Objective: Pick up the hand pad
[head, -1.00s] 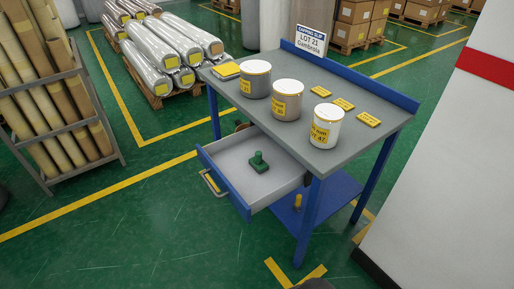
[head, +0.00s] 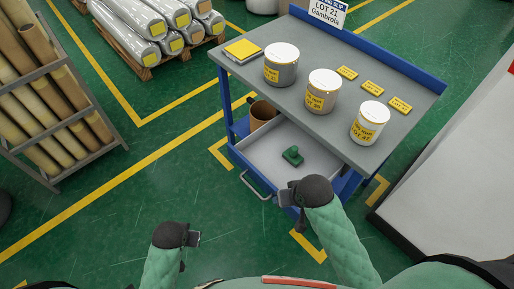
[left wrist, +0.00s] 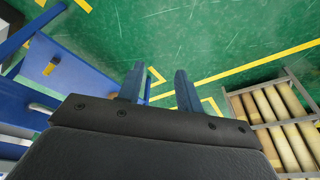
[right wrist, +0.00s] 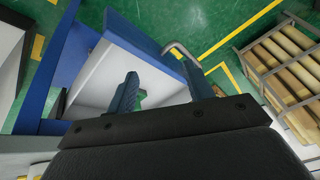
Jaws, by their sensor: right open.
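A small dark green piece with a raised grip, which looks like the hand pad (head: 292,156), lies on the pale floor of the open drawer (head: 262,158). My right gripper (head: 285,197) is open and empty near the drawer's front right corner, apart from the green piece. In the right wrist view the fingers (right wrist: 162,88) are spread, and the green piece (right wrist: 141,98) shows partly hidden behind one finger. My left gripper (head: 197,239) is open and empty over the green floor, away from the drawer. Its spread fingers (left wrist: 158,85) show in the left wrist view.
The blue-framed table (head: 310,103) carries three labelled cans, yellow tags and a yellow pad (head: 243,49). A brown container (head: 262,113) stands beneath it. The drawer's handle (head: 254,186) juts forward. A roll rack (head: 60,120) stands left; floor between is clear.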

